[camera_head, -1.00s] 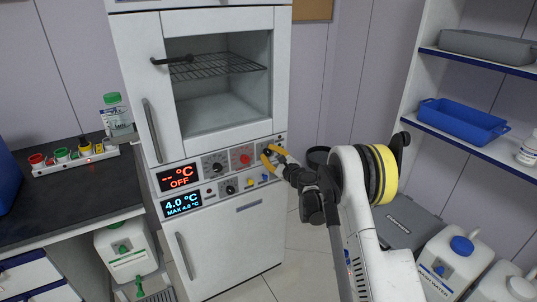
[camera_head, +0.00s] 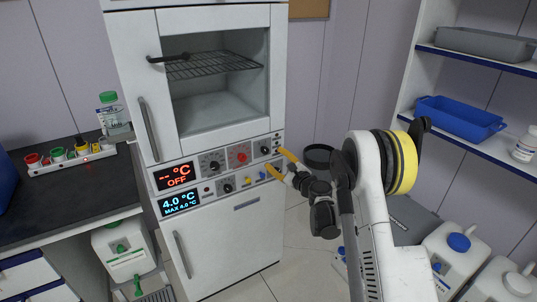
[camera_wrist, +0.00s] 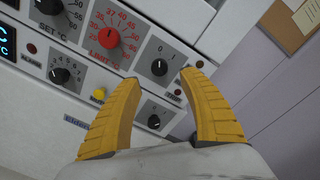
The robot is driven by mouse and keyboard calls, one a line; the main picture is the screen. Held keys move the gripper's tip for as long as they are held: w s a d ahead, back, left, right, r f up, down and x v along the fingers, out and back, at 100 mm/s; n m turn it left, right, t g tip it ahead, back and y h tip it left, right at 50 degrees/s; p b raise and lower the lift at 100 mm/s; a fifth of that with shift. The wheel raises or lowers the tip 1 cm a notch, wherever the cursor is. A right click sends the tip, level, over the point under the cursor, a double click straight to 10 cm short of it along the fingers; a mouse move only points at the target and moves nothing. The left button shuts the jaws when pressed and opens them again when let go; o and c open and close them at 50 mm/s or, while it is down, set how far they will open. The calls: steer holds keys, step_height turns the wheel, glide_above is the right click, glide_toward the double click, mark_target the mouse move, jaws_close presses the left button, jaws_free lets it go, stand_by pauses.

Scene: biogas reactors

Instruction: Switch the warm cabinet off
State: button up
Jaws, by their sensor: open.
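The warm cabinet (camera_head: 131,60) is the white upper unit with a window and a wire rack inside. Its red display (camera_head: 176,176) reads "-- °C OFF". Its black 0/1 knob (camera_head: 265,147) is at the right end of the panel; in the wrist view the knob (camera_wrist: 159,67) has its white mark pointing up, towards the 0. My gripper (camera_head: 276,160) is open and empty, a little off the panel. In the wrist view, its yellow fingers (camera_wrist: 160,78) are spread with the knob showing between and beyond their tips, apart from it.
A red limit dial (camera_wrist: 109,38) and a set dial sit left of the knob. The lower unit (camera_head: 227,250) has a blue display (camera_head: 180,202) reading 4.0 °C. A bench (camera_head: 60,200) stands left; shelves with a blue tray (camera_head: 460,119) and canisters are right.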

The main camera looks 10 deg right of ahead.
steer(key=v, duration=0.5)
